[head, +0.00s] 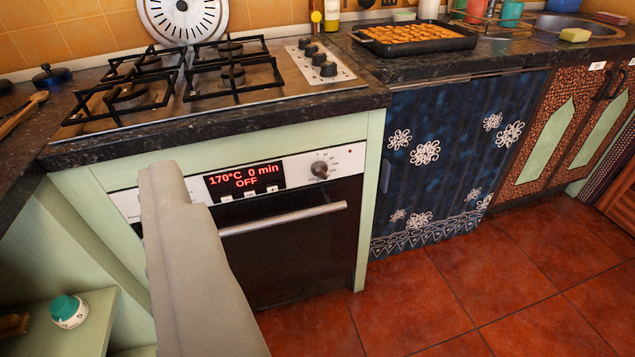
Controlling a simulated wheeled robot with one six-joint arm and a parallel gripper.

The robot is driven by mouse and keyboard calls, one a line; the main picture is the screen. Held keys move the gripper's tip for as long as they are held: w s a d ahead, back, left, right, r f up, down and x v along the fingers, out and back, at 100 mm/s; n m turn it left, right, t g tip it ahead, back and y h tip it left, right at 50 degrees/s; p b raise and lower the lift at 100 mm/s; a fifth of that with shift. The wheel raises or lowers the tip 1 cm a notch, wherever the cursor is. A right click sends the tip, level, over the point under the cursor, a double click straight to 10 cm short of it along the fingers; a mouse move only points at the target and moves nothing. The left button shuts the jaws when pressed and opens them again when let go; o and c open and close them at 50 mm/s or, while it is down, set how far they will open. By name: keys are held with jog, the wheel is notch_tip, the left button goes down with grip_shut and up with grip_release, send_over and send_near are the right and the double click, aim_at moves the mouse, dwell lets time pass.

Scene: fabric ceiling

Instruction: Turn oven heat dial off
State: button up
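The oven (290,245) stands under the counter with its door shut. Its display (245,181) shows red text reading 170°C, 0 min and OFF. A round dial (319,169) with printed marks around it sits at the right of the white control panel; its marks are too small to read. My pale grey arm and gripper end (163,175) reach up in front of the panel's left part. They hide that part of the panel, so I cannot tell whether another dial is there. I cannot make out separate fingertips or anything held.
A gas hob (278,80) with black grates lies above the oven, with several knobs (328,69) at its right. A tray of food (415,38) stands on the counter. A green-topped timer (69,310) sits on a low shelf. The red tiled floor (470,285) is clear.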

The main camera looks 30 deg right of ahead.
jog(key=w+d+f+m+h, duration=0.2)
jog(key=w+d+f+m, duration=0.35)
jog(key=w, duration=0.55)
jog(key=m+h, duration=0.3)
jog(key=m, duration=0.6)
send_near(321, 176)
jog(key=shift+n, duration=0.25)
jog(key=x, duration=0.9)
jog(key=shift+s, duration=0.1)
jog(key=c, duration=1)
